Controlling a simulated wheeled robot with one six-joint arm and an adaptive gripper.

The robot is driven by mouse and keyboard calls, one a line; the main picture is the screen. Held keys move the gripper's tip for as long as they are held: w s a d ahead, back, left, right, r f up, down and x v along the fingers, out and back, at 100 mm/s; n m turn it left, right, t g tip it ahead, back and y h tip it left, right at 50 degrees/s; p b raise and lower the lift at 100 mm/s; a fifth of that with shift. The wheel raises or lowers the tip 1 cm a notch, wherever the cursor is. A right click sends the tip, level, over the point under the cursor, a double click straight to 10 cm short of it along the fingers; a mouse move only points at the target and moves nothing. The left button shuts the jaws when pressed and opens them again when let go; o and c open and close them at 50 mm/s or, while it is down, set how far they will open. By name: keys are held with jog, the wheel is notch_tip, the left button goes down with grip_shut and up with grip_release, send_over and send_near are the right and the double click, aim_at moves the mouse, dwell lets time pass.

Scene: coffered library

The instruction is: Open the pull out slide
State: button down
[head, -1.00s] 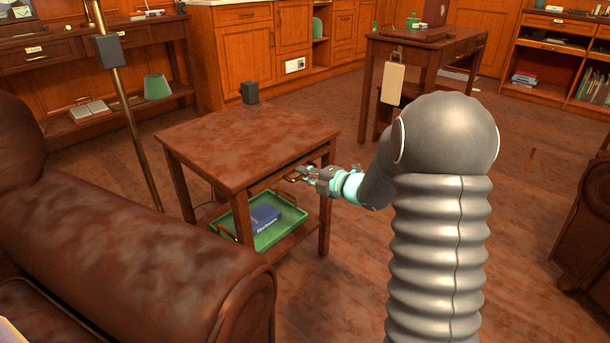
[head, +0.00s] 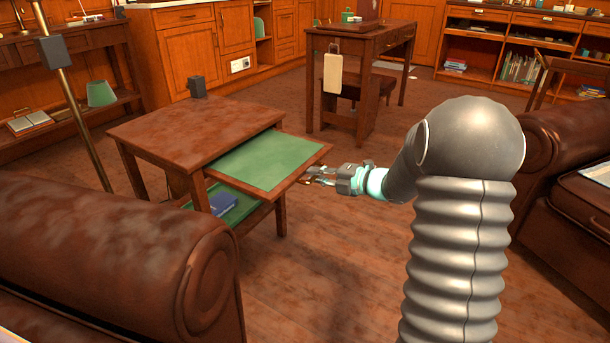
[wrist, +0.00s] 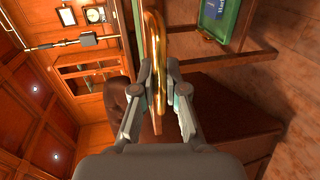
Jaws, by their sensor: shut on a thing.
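The pull-out slide (head: 258,160) is a flat board with a green top and a brown wooden rim. It sticks out from under the top of the small wooden side table (head: 184,125) in the head view. My gripper (head: 314,174) is at the slide's front edge. In the wrist view my gripper (wrist: 158,88) is shut on a brass handle (wrist: 154,50), with one finger on each side of it. In the head view the handle is mostly hidden by the fingers.
A green tray (head: 240,212) with a blue book (head: 222,204) sits on the table's lower shelf. A brown leather sofa (head: 110,260) stands close in front. Another leather seat (head: 575,170) is at the right. Bare floor (head: 330,260) lies below my arm.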

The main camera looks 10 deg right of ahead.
jog(key=shift+s+d, duration=0.35)
jog(key=shift+d, duration=0.1)
jog(key=c, duration=1.2)
grip_release()
jog(key=v, duration=1.2)
